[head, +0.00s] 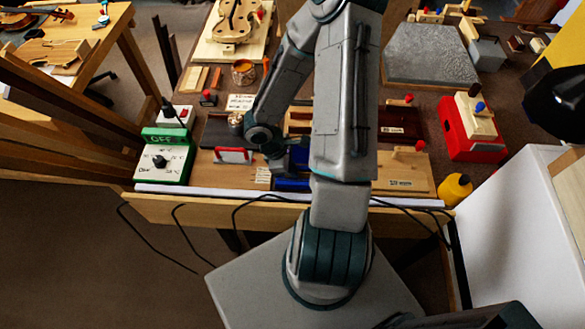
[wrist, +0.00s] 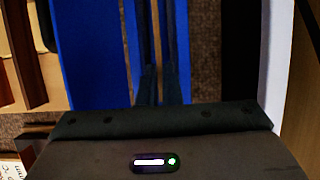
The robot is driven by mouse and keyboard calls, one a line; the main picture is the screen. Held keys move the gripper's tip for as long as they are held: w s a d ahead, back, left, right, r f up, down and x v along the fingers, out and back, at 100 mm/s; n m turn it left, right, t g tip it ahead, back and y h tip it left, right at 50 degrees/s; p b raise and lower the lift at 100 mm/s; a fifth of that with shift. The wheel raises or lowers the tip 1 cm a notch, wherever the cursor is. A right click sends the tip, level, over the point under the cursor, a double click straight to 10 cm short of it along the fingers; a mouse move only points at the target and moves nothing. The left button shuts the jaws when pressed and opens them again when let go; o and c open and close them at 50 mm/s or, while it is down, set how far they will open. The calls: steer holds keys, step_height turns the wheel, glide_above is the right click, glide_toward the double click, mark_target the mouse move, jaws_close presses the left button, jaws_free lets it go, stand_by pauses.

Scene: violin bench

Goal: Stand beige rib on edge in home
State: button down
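My gripper (wrist: 160,85) points down over the front middle of the bench, with its two dark fingers close together in the wrist view. A thin tan strip (wrist: 157,25) shows along the narrow gap between them. It may be the beige rib, but I cannot tell whether the fingers hold it. A wide blue surface (wrist: 90,50) lies left of the fingers and a narrower blue strip (wrist: 188,40) lies to their right. In the head view a blue object (head: 292,184) shows low beside my arm. My arm hides much of this area, and I cannot make out the home.
A green control box (head: 165,160) stands at the bench's left front. A red-and-white piece (head: 233,156) is right of it. A red holder (head: 470,130) and a yellow bottle (head: 454,189) stand at the right. Black cables hang over the front edge.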

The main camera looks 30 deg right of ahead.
steer(key=c, duration=1.6)
jaws_free()
steer(key=shift+p, duration=0.4)
steer(key=v, duration=1.3)
steer(key=s+a+r+m+t+y, duration=0.1)
steer(key=s+r+m+t, duration=0.1)
steer(key=r, duration=0.5)
steer(key=s+a+r+m+t+y, duration=0.1)
steer(key=s+a+r+m+t, duration=0.1)
steer(key=r+m, duration=0.3)
steer(key=s+a+r+m+t+y, duration=0.1)
steer(key=s+a+r+m, duration=0.1)
steer(key=r, duration=0.7)
steer(key=shift+s+a+m+t+p, duration=0.35)
steer(key=shift+s+m, duration=0.45)
steer(key=shift+s, duration=0.45)
steer(key=shift+o, duration=0.4)
steer(key=shift+s+a+r+m+t+y, duration=0.2)
steer(key=shift+r+m+t+y, duration=0.1)
steer(key=shift+y, duration=0.1)
